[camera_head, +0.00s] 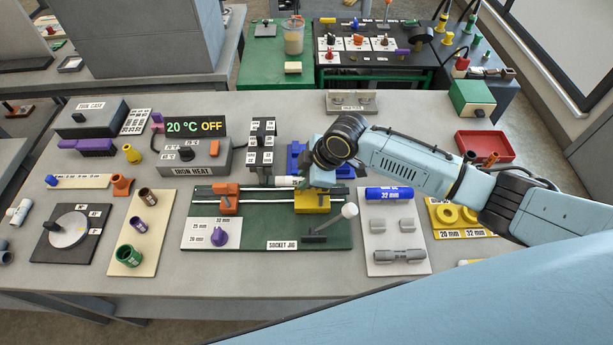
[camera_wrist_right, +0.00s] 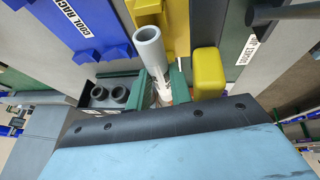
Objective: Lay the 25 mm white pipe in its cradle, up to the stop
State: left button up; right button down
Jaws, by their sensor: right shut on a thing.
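The white pipe (camera_head: 287,181) shows in the head view as a short pale length to the left of my right gripper (camera_head: 317,181), above the socket jig (camera_head: 267,232). In the right wrist view the pipe (camera_wrist_right: 151,52) sits between the green fingers of my right gripper (camera_wrist_right: 161,88), its open end pointing away. My right gripper is shut on it, close over the yellow block (camera_head: 312,203) on the jig's right side. I cannot tell whether the pipe touches that block. An orange block (camera_head: 226,196) stands at the jig's left. My left gripper is out of view.
A white-knobbed lever (camera_head: 347,212) stands at the jig's right front. A dark labelled rack (camera_head: 262,145) and a blue rack (camera_head: 296,158) stand behind. A grey board with a blue 32 mm pipe (camera_head: 389,193) lies to the right. The iron heat box (camera_head: 190,157) stands back left.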

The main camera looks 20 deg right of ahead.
jog(key=shift+s+f, duration=0.45)
jog(key=shift+f, duration=0.35)
jog(key=shift+d, duration=0.1)
jog(key=shift+s+d+f+p, duration=0.1)
jog(key=shift+d+f+p, duration=0.05)
jog(key=shift+d+p, duration=0.45)
dwell(1.5)
jog(key=c, duration=1.2)
grip_release()
jog(key=shift+c, duration=0.2)
jog(key=shift+o, duration=0.3)
jog(key=shift+d, duration=0.1)
jog(key=shift+r, duration=0.5)
jog(key=v, duration=0.9)
jog(key=w+a+v, duration=0.1)
jog(key=v, duration=0.3)
jog(key=shift+r, duration=0.6)
